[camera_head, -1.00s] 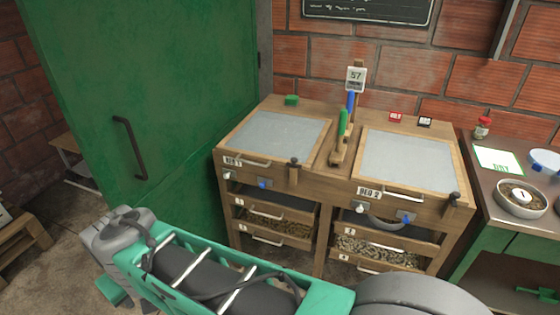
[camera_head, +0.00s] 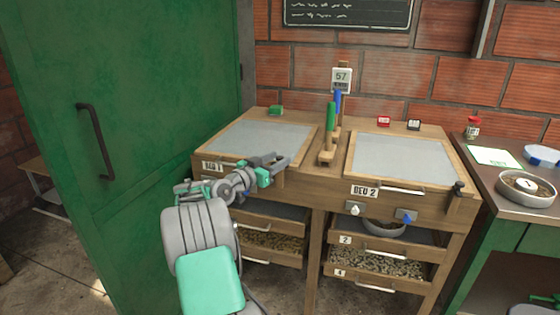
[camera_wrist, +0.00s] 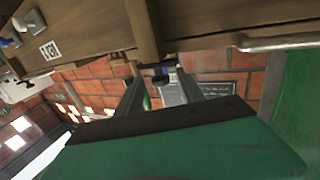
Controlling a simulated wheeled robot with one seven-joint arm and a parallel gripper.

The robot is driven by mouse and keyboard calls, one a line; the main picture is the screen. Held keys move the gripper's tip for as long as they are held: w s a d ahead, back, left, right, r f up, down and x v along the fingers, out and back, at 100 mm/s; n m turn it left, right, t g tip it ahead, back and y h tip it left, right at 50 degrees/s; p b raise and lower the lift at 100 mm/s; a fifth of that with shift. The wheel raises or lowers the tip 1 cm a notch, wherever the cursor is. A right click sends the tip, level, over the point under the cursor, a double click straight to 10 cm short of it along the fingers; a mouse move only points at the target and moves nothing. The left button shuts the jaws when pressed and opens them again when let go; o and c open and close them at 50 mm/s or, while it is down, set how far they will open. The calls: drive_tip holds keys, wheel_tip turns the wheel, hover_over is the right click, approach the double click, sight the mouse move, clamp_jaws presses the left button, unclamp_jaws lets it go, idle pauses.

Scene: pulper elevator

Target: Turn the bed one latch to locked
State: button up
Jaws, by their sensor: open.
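The bed one (camera_head: 255,141) unit has a grey mesh top and a BED 1 label on its front. My gripper (camera_head: 277,162) is open at the right front corner of bed one, at its latch. In the head view the gripper hides most of that latch. In the wrist view a wooden upright with a dark knob (camera_wrist: 160,76), seemingly the bed one latch, shows between the two spread fingers (camera_wrist: 157,88). I cannot tell whether the fingers touch it.
Bed two (camera_head: 402,157) with its own dark latch (camera_head: 458,188) stands to the right. A bar handle (camera_wrist: 285,41) runs along the bed front, close to the gripper. A green door (camera_head: 120,120) is at left. Brushes (camera_head: 331,120) stand between the beds.

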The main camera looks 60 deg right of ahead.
drive_tip(key=shift+x, duration=0.9)
drive_tip(key=shift+c, duration=0.3)
clamp_jaws()
